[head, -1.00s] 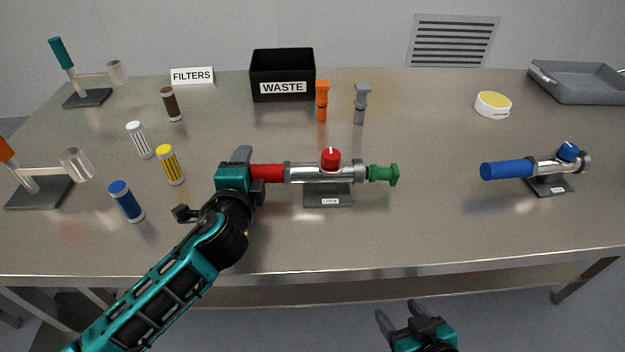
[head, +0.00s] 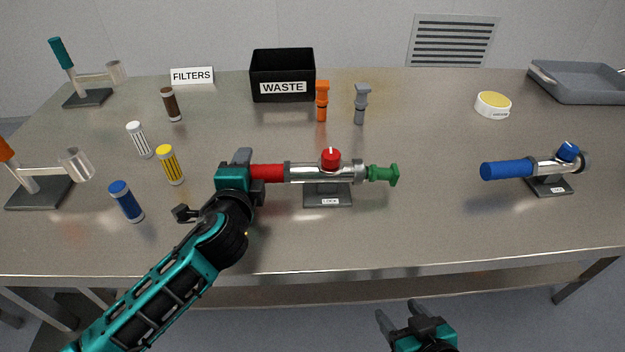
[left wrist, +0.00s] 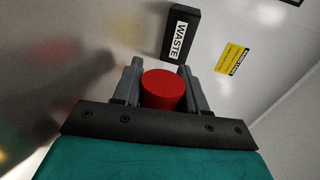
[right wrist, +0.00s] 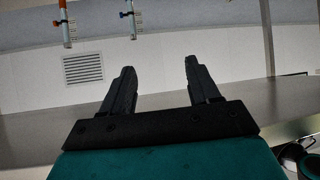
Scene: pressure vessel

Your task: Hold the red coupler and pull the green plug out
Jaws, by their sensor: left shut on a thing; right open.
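The red coupler (head: 267,173) is the left end of a metal pipe assembly (head: 305,173) on a small dark stand on the table. A red knob (head: 331,158) sits on top of the pipe. The green plug (head: 382,174) is seated in the pipe's right end. My left gripper (head: 243,172) is shut on the red coupler; in the left wrist view its red round end (left wrist: 163,90) shows between the fingers. My right gripper (head: 398,318) is open and empty, low in front of the table edge; its parted fingers show in the right wrist view (right wrist: 158,85).
A blue-ended pipe (head: 508,169) stands at the right. An orange plug (head: 322,101) and a grey plug (head: 360,103) stand behind, near the black waste bin (head: 283,70). Several filters, including a blue one (head: 126,201), stand left.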

